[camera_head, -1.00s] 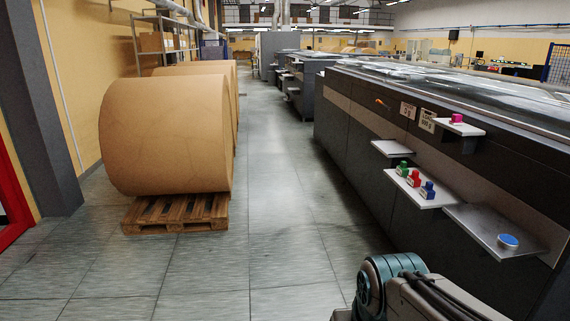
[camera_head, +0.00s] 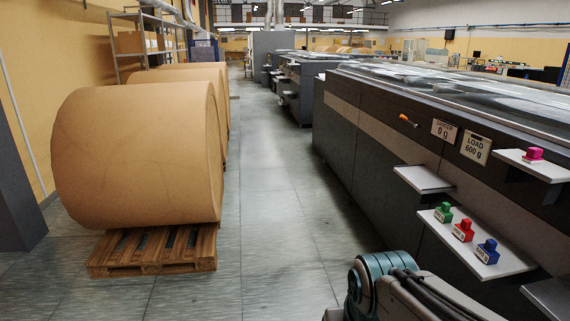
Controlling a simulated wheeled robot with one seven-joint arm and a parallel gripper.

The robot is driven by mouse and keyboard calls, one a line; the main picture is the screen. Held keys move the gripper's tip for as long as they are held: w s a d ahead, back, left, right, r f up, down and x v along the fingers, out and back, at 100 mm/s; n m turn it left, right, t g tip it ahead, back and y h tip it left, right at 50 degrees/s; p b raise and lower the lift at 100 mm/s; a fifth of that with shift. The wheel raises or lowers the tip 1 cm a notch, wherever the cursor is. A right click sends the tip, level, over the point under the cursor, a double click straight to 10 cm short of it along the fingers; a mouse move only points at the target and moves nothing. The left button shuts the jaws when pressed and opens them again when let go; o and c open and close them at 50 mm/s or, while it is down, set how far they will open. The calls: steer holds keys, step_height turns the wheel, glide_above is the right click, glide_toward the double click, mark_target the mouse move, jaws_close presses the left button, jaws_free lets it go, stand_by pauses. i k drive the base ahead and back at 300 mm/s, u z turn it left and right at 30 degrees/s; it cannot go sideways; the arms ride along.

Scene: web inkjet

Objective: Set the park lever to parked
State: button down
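A small orange lever (camera_head: 408,121) sticks out from the dark front of the long machine (camera_head: 370,140) on the right, left of two signs. It is small in view, and I cannot tell its exact setting. The left sign (camera_head: 444,130) reads DANCER 0 g. The right sign (camera_head: 476,148) reads LOAD 600 g. My arm shows at the bottom of the picture, right of the middle, apart from the machine front. My gripper is not in view.
Green (camera_head: 443,212), red (camera_head: 463,231) and blue (camera_head: 487,251) weights stand on a white shelf (camera_head: 450,240). A pink weight (camera_head: 533,155) sits on a higher shelf. An empty shelf (camera_head: 423,179) juts out below the lever. A large paper roll (camera_head: 135,155) rests on a pallet (camera_head: 150,265). The aisle between is clear.

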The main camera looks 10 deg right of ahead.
mark_target(404, 118)
steer(key=z, duration=0.1)
steer(key=i, duration=1.6)
steer(key=z, duration=0.5)
steer(key=i, duration=1.7)
steer(key=z, duration=0.4)
steer(key=i, duration=0.8)
steer(key=z, duration=0.15)
